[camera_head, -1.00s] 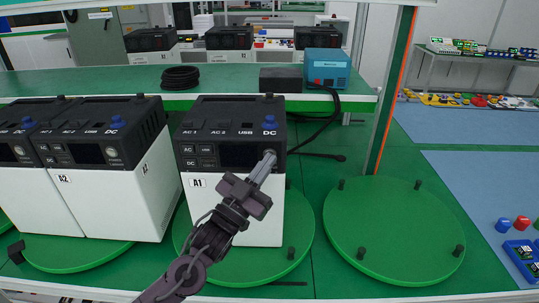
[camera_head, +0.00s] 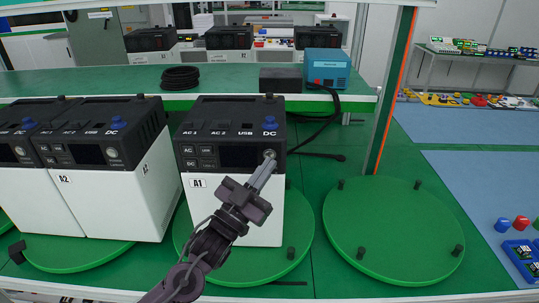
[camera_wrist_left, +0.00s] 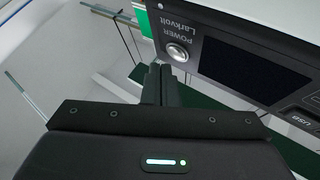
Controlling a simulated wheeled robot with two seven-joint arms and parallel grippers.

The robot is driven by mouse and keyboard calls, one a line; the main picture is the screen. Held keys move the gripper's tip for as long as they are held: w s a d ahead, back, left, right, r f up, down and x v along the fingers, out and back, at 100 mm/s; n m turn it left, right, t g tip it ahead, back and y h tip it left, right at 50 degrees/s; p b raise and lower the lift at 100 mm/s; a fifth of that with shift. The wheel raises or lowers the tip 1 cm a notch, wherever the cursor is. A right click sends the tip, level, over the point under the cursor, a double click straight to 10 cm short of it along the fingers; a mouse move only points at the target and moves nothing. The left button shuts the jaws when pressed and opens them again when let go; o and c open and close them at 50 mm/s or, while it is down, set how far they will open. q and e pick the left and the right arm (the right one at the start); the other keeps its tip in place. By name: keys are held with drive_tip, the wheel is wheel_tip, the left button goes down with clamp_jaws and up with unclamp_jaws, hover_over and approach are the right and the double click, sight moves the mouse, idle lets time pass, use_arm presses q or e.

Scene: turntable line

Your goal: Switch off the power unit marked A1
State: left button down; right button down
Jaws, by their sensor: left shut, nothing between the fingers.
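The power unit marked A1 (camera_head: 234,215) is a white box with a black top and front panel, standing on a round green turntable (camera_head: 297,262). Its dark display and round silver POWER button (camera_wrist_left: 177,52) show in the wrist view. My left gripper (camera_head: 268,160) is shut and empty, with its fingertips at the upper right of the front panel, hiding most of the button in the head view. In the wrist view the shut fingers (camera_wrist_left: 160,84) lie just below the button. I cannot tell whether they touch it. My right gripper is not in view.
Unit A2 (camera_head: 90,204) and another similar unit (camera_head: 30,200) stand to the left. An empty green turntable (camera_head: 392,228) with short black pegs is at the right. A raised green shelf (camera_head: 215,84) behind holds a coiled cable (camera_head: 181,78) and a blue box (camera_head: 327,68).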

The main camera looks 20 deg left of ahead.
use_arm(q)
drive_tip(key=s, duration=0.2)
drive_tip(key=s+d+p, duration=0.1)
drive_tip(key=s, duration=0.1)
drive_tip(key=shift+s+d, duration=0.2)
drive_tip(key=shift+s, duration=0.2)
idle(0.6)
